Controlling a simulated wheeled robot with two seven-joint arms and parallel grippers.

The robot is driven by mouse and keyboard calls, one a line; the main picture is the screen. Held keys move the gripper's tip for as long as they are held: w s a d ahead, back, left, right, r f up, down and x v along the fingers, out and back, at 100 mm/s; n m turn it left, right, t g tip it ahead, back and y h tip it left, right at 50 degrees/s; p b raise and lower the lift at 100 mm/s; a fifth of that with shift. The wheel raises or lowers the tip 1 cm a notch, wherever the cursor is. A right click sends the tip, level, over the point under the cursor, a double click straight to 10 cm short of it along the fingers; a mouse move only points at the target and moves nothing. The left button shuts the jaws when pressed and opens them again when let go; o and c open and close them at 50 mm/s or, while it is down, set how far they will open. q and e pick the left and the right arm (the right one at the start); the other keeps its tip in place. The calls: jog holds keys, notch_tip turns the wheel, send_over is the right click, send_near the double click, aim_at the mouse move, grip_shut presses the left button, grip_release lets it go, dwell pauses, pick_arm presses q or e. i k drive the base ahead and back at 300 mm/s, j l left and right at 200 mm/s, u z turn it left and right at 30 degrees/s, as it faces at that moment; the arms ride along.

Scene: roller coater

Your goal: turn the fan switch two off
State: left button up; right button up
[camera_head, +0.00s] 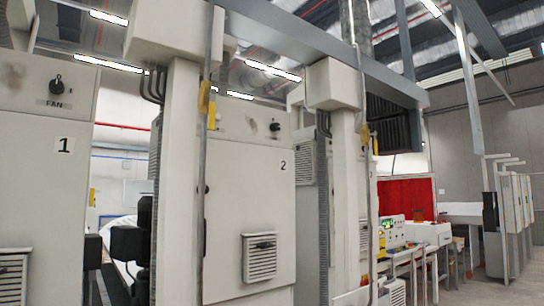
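Fan switch two is a small dark knob (275,127) on the upper panel of the white cabinet marked 2 (258,205), in the middle of the head view. The setting of this knob is too small to tell. Another black rotary knob (57,85) with a FAN label sits on the cabinet marked 1 (45,190) at the left. Neither of my grippers shows in the view.
White posts (177,180) stand beside the cabinets, the right one (345,195) past cabinet 2. Dark machinery (132,243) fills the gap between the cabinets. A control desk (393,234) and a red screen (403,198) are at right. Bare floor (480,290) shows at lower right.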

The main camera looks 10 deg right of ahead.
aim_at(274, 127)
jog(key=i+l, duration=0.2)
jog(key=l, duration=0.15)
jog(key=i+l, duration=0.2)
jog(key=l, duration=0.2)
jog(key=i+l, duration=0.2)
jog(key=l, duration=0.15)
jog(key=i+l, duration=0.25)
jog(key=l, duration=0.1)
